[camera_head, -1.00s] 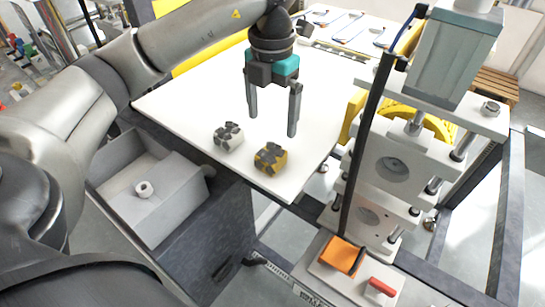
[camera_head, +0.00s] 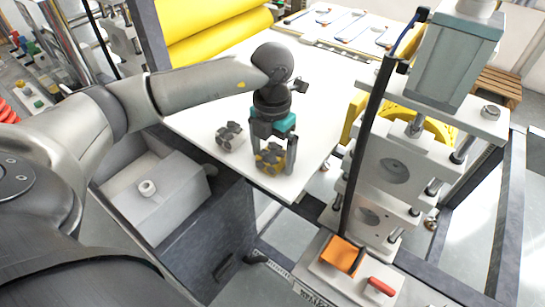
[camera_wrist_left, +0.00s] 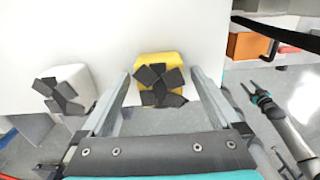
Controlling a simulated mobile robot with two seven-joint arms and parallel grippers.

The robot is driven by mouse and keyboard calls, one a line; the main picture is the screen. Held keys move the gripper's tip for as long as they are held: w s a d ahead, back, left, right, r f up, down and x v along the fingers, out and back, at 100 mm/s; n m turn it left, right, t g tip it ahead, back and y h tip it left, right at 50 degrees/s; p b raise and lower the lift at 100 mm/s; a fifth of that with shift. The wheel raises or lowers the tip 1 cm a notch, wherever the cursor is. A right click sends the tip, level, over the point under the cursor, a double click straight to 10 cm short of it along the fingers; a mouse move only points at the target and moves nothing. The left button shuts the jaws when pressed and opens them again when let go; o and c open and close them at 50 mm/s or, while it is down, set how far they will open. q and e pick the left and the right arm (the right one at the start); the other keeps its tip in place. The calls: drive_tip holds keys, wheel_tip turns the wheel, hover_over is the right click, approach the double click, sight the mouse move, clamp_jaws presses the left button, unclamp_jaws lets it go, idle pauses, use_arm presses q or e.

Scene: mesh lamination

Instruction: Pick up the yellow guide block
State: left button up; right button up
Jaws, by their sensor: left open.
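The yellow guide block (camera_head: 270,160) with dark star-shaped parts sits on the white table near its front edge. My left gripper (camera_head: 273,168) points down over it, with its fingers on either side of the block. In the left wrist view the yellow guide block (camera_wrist_left: 158,72) lies between the tips of my open left gripper (camera_wrist_left: 158,85), with gaps showing on both sides. A white block (camera_head: 230,137) of similar shape stands to the left; it also shows in the left wrist view (camera_wrist_left: 68,88).
A press (camera_head: 395,165) with an orange block (camera_head: 342,255) and a red handle (camera_head: 380,286) at its base stands right of the table.

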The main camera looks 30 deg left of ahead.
use_arm(q)
drive_tip(key=c, duration=1.5)
clamp_jaws()
drive_tip(key=shift+r, duration=0.15)
